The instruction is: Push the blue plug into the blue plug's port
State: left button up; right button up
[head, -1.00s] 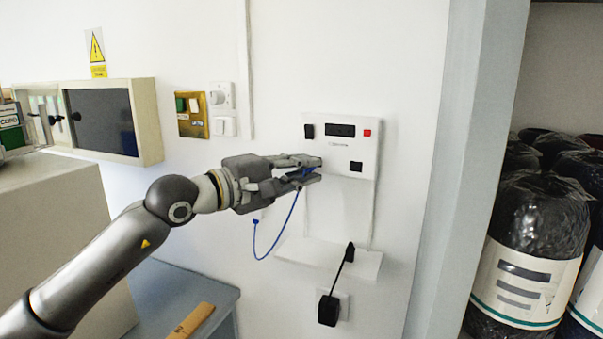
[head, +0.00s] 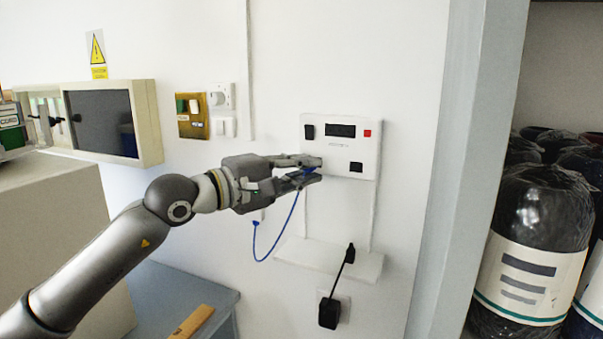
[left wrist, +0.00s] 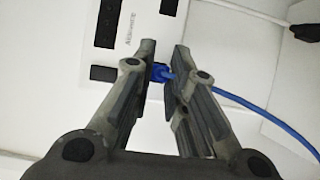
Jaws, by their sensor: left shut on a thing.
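The blue plug (head: 307,171) is between the fingers of my left gripper (head: 317,170), which is shut on it at the lower left of the white wall panel (head: 334,150). In the left wrist view the blue plug (left wrist: 158,72) shows between the fingertips, close to the panel face, with its blue cord (left wrist: 240,101) running off to the right. The blue plug's port is hidden by the fingers and plug, so I cannot tell whether the plug is in it. My right gripper is not in view.
The panel also has a dark display (head: 341,130), a red button (head: 367,133) and a black socket (head: 356,167). Below are a white shelf (head: 310,252) and a black plug (head: 329,312). A grey post (head: 468,150) stands at the right.

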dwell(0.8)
pick_arm(q)
jog(key=shift+b, duration=0.45)
jog(key=shift+w+d, duration=0.2)
jog(key=shift+w, duration=0.3)
jog(key=o, duration=0.8)
jog(key=shift+o, duration=0.2)
jog(key=v, duration=1.2)
